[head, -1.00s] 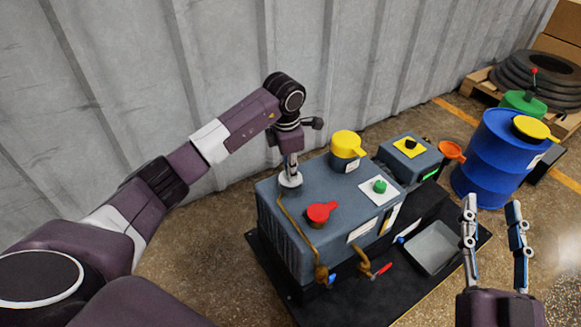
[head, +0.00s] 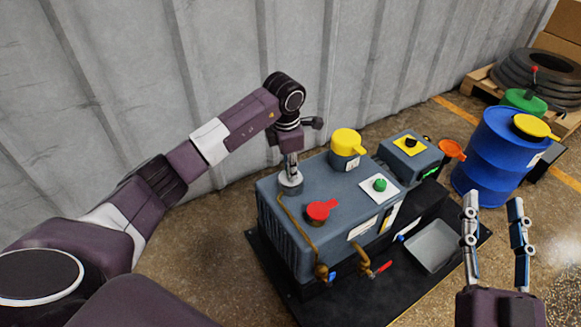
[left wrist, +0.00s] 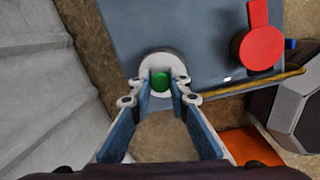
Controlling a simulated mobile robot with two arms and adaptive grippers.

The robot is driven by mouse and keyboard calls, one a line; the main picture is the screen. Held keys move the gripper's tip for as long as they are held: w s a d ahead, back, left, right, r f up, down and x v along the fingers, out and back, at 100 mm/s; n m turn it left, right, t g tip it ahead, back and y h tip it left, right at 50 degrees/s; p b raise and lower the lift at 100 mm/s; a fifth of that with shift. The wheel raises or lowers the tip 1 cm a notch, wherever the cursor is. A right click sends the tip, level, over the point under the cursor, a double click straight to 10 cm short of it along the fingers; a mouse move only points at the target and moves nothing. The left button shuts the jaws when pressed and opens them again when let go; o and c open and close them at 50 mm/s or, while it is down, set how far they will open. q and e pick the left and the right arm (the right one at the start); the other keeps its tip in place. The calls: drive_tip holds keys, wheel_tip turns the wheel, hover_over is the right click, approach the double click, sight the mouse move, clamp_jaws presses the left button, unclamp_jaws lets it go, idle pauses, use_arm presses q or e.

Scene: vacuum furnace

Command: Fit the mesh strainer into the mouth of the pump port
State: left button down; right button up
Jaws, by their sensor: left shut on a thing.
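The pump port (head: 291,188) is a pale grey ring on the rear left corner of the blue-grey pump; it also shows in the left wrist view (left wrist: 158,58). My left gripper (head: 290,176) points down at it. In the left wrist view its fingertips (left wrist: 161,88) are closed around a small green round piece (left wrist: 161,80), apparently the mesh strainer's top, over the ring. The mesh is hidden, and I cannot tell how deep it sits in the mouth. My right gripper (head: 494,205) is open and empty at the right.
The pump (head: 285,222) carries a red-handled cap (head: 318,210), a yellow cap (head: 346,143) and a green knob (head: 380,185). A grey tray (head: 432,246) lies in front; a blue drum (head: 490,160) stands right. The wall is behind.

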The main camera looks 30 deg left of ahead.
use_arm(q)
drive_tip(key=shift+f, duration=0.15)
use_arm(e)
drive_tip(key=shift+r, duration=0.15)
use_arm(q)
drive_tip(key=c, duration=1.9)
unclamp_jaws()
drive_tip(key=shift+o, duration=0.8)
use_arm(e)
drive_tip(key=shift+r, duration=0.35)
use_arm(q)
drive_tip(key=shift+r, duration=0.25)
wheel_tip(320, 180, up, 11)
drive_tip(key=s, duration=0.1)
drive_tip(key=shift+s+r, duration=0.2)
drive_tip(key=shift+s, duration=0.15)
use_arm(e)
drive_tip(key=shift+f, duration=0.2)
use_arm(q)
drive_tip(key=shift+d, duration=0.1)
